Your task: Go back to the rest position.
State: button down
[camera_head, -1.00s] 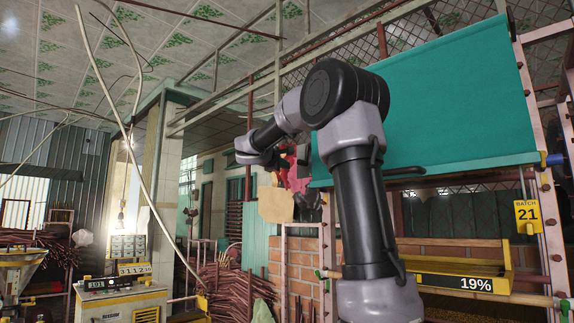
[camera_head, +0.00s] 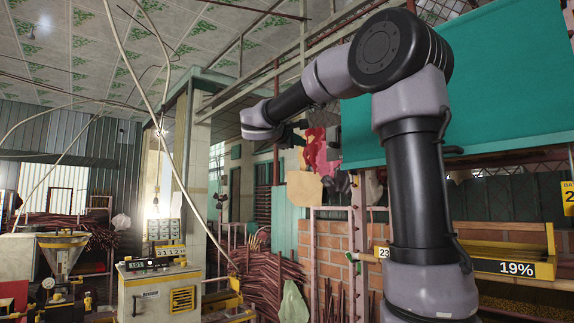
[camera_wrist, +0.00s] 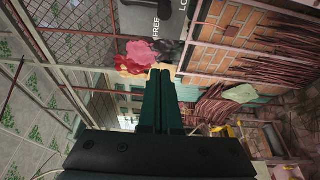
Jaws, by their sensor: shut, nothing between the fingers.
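My arm rises at the right of the head view, bends at a large dark elbow joint and reaches left, roughly level. Its grey wrist shows in the head view near the middle; the fingers are small and hard to make out there. In the wrist view my gripper (camera_wrist: 161,73) has its two dark green fingers side by side, shut, with nothing between them. It is in the air and touches nothing that I can see.
A cream machine with a control box (camera_head: 158,294) and a metal hopper (camera_head: 62,255) stand at the lower left. Bundles of brown sticks (camera_head: 268,278) lean by a brick wall (camera_head: 330,250). A yellow tray marked 19% (camera_head: 490,265) and a green sheet (camera_head: 500,95) are at the right.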

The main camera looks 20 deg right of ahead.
jog(key=s+d+f+m+g+y, duration=0.2)
jog(key=s+f+m+g+y, duration=0.15)
jog(key=s+f, duration=0.6)
jog(key=s+a+f+m+y, duration=0.4)
jog(key=s+a+f+y, duration=0.2)
jog(key=s+f, duration=0.3)
jog(key=s+a+f+m+y, duration=0.5)
jog(key=s+a+f+y, duration=0.1)
jog(key=f, duration=0.6)
jog(key=s+a, duration=0.1)
jog(key=s, duration=0.1)
jog(key=shift+s, duration=0.4)
jog(key=shift+f+g, duration=0.1)
jog(key=shift+g, duration=0.15)
